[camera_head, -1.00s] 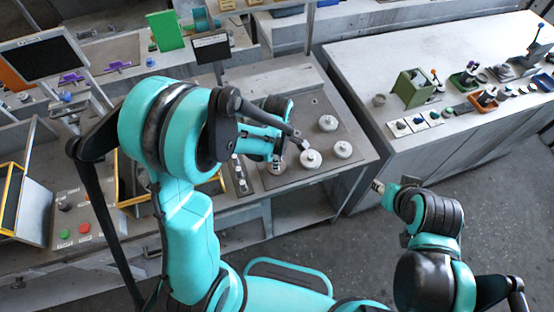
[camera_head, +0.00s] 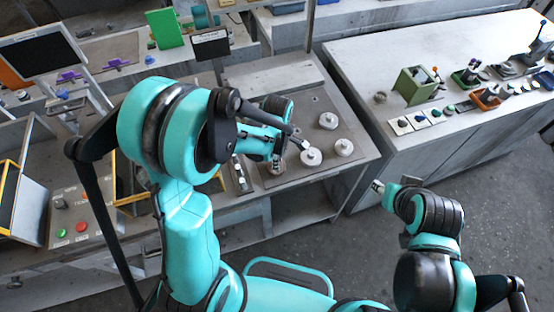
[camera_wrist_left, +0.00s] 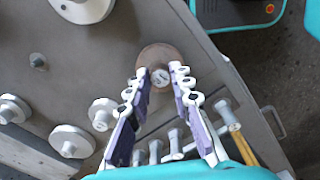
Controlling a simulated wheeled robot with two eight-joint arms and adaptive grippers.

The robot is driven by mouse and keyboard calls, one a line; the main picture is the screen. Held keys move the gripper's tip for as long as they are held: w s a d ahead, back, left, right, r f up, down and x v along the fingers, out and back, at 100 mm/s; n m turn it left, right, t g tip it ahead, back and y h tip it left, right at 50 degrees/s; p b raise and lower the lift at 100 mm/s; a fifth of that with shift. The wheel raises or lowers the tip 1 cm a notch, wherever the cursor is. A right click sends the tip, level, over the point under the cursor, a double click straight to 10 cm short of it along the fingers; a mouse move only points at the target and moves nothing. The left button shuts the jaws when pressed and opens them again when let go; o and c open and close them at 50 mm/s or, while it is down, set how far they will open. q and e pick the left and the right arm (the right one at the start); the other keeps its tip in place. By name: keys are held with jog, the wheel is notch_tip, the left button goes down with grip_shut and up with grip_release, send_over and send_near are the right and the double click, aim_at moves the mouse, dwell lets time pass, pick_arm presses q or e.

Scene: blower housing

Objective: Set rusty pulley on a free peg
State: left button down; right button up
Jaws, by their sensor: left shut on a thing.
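The rusty pulley (camera_wrist_left: 152,54) is a brown disc with a pale centre in the left wrist view. My left gripper (camera_wrist_left: 160,74) is shut on it, with one finger on each side of its centre. In the head view the left gripper (camera_head: 277,160) is over the near left part of the peg board (camera_head: 318,182), and the pulley (camera_head: 269,169) is mostly hidden below it. I cannot tell whether the pulley touches the board. A bare peg (camera_wrist_left: 37,60) stands on the board in the left wrist view. My right gripper (camera_head: 377,187) is over the floor gap; its jaws are unclear.
White pulleys stand on the board, among them a far one (camera_head: 328,121), a right one (camera_head: 343,147) and a near one (camera_head: 311,158). A row of small posts (camera_wrist_left: 175,146) is beside the board. A second bench (camera_head: 400,165) is at the right.

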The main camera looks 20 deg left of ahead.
pick_arm(q)
jog(key=shift+f, duration=0.25)
jog(key=c, duration=1.3)
grip_release()
jog(key=shift+r, duration=0.15)
jog(key=shift+r+p, duration=2.65)
jog(key=shift+r, duration=1.1)
jog(key=shift+f, duration=0.1)
